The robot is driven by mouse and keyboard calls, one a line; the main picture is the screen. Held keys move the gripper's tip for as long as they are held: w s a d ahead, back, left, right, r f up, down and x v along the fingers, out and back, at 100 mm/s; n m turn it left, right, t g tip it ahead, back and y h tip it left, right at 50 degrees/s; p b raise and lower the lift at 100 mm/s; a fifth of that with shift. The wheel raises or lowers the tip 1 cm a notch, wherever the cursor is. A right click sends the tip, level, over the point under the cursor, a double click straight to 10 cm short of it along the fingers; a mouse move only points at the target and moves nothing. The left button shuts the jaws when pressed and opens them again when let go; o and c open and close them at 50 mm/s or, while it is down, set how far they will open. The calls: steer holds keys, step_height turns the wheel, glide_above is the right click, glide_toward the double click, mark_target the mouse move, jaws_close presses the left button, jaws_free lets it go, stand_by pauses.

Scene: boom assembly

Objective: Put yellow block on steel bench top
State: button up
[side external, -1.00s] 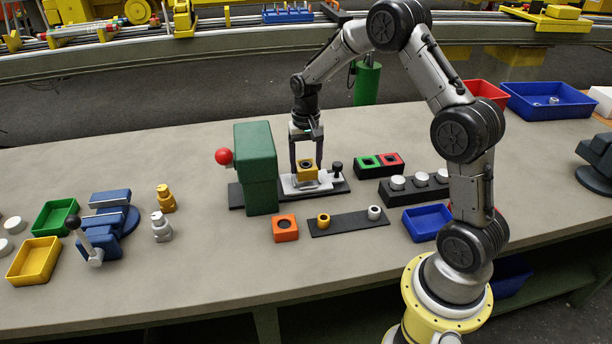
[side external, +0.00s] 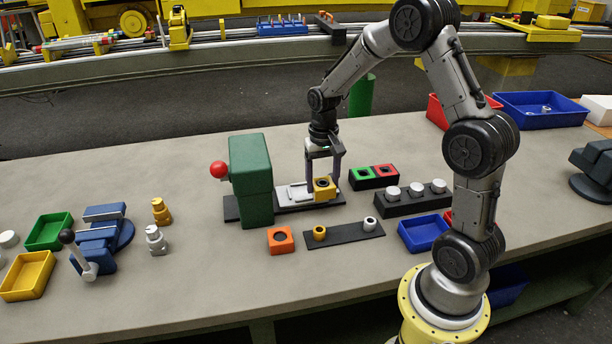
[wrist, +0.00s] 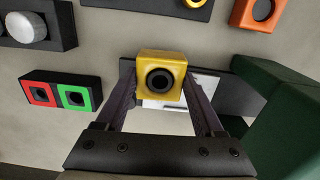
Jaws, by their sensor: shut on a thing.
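The yellow block (side external: 325,189) has a dark round hole in its face. My gripper (side external: 323,180) is shut on it, and it appears raised above the right end of the press's black base. In the wrist view the yellow block (wrist: 161,77) sits between the fingertips of my gripper (wrist: 163,90), hole facing the camera. The steel bench top (side external: 180,262) is the broad grey surface under everything. Part of the base behind the block is hidden.
A green press (side external: 251,180) with a red knob stands left of my gripper. An orange block (side external: 280,240) and a black strip (side external: 345,232) with two rings lie in front. Green and red blocks (side external: 374,176) are to the right. Bare bench lies at the front and left.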

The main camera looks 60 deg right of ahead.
steer(key=shift+s+f, duration=0.45)
steer(key=shift+s, duration=0.25)
steer(key=shift+s+f, duration=0.45)
steer(key=shift+s, duration=0.3)
steer(key=shift+s+f, duration=0.45)
steer(key=shift+s, duration=0.25)
steer(key=shift+f, duration=0.9)
stand_by(0.9)
steer(key=shift+f, duration=0.4)
steer(key=shift+f, duration=0.25)
steer(key=o, duration=1.3)
steer(key=shift+o, duration=0.2)
